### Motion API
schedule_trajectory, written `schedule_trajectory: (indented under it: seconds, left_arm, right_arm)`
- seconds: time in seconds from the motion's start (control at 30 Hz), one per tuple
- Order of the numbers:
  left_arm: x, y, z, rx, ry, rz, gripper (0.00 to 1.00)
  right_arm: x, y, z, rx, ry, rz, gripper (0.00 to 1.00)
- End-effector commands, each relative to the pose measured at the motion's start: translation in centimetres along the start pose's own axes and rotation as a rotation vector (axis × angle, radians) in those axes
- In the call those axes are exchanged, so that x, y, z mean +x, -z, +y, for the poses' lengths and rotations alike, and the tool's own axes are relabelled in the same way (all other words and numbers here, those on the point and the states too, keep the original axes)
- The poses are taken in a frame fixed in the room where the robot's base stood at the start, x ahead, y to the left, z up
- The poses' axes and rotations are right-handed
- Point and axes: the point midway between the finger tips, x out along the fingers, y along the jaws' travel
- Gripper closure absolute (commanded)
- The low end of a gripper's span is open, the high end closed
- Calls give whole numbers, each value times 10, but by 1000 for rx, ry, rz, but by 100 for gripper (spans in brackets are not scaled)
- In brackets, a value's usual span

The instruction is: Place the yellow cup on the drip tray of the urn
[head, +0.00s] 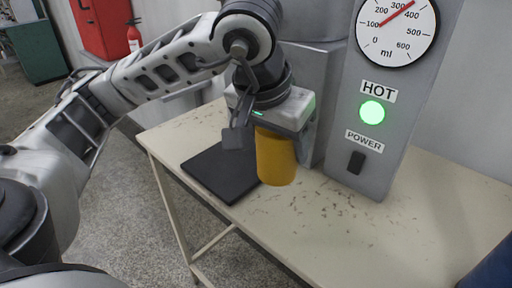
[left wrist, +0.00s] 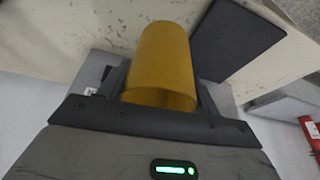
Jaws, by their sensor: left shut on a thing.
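The yellow cup (head: 276,158) is in my left gripper (head: 272,122), at the front of the urn (head: 340,150). The cup looks about upright, and its upper part is hidden by the gripper in the head view. In the left wrist view the cup (left wrist: 163,58) sits between the two fingers. I cannot tell whether its base touches the table. The urn is a tall grey body with a dial, a lit green HOT lamp and a black POWER switch. My right gripper is out of view.
The cream, speckled table (head: 390,235) is clear in front of the urn. A dark blue thing (head: 492,270) shows at the lower right corner. A red extinguisher (head: 133,38) stands far back.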

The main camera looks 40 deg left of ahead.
Motion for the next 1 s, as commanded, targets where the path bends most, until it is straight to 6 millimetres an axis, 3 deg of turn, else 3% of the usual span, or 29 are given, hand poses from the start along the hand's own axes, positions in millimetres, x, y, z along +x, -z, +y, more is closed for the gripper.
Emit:
schedule_trajectory:
  seconds: [0.03, 0.1, 0.23, 0.63, 0.8, 1.0]
  left_arm:
    - [-29, 6, -8, -70, 32, 5, 59]
    - [-46, 6, -17, -160, 68, 10, 59]
    - [-53, 5, -30, -257, 107, 14, 59]
    - [6, 32, -108, -274, 114, 9, 59]
    - [39, 33, -128, -269, 114, 10, 59]
    - [57, 36, -140, -267, 110, 17, 59]
  right_arm:
    - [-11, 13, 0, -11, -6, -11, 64]
    - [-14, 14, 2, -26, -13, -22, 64]
    - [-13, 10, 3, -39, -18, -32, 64]
    - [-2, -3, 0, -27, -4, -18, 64]
    - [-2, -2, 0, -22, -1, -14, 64]
    - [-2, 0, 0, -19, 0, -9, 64]
